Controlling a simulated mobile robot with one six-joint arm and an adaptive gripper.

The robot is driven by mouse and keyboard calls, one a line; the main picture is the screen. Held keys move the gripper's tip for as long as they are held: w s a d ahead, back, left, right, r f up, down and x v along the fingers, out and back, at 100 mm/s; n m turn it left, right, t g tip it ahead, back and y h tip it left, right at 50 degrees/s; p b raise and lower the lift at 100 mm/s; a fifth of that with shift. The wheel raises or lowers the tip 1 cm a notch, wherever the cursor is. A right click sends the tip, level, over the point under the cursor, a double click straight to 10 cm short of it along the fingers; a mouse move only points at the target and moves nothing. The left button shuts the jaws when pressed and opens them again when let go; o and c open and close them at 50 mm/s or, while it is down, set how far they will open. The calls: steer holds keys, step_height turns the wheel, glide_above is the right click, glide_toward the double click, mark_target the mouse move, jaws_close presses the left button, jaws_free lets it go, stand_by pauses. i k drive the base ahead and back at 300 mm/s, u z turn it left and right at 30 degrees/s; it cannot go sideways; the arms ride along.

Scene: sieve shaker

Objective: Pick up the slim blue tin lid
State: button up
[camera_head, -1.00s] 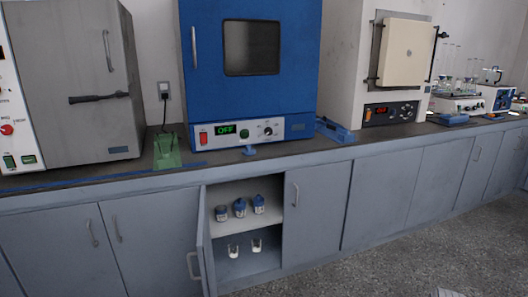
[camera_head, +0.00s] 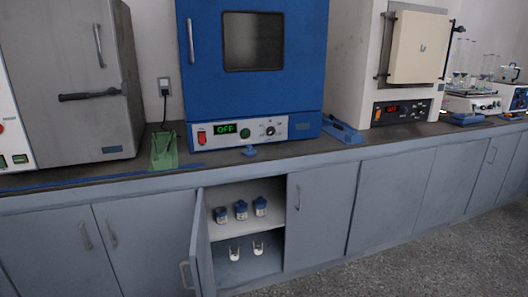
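I cannot pick out a slim blue tin lid for certain. Several small jars with blue tops (camera_head: 241,210) stand upright on the upper shelf of an open cabinet. A small blue object (camera_head: 249,151) lies on the counter in front of the blue oven, too small to make out. A larger blue item (camera_head: 341,131) lies on the counter right of the oven. My gripper is not in view.
The cabinet door (camera_head: 201,250) stands open toward me. Two small glass vessels (camera_head: 258,247) are on the lower shelf. The counter (camera_head: 290,152) carries a grey oven (camera_head: 70,80), a blue oven (camera_head: 205,85) and a green holder (camera_head: 164,152). The floor at right is clear.

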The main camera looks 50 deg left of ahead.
mark_target(249, 152)
steer(key=z, duration=0.3)
steer(key=i, duration=1.25)
steer(key=u, duration=1.8)
steer(key=i, duration=0.15)
steer(key=u, duration=0.4)
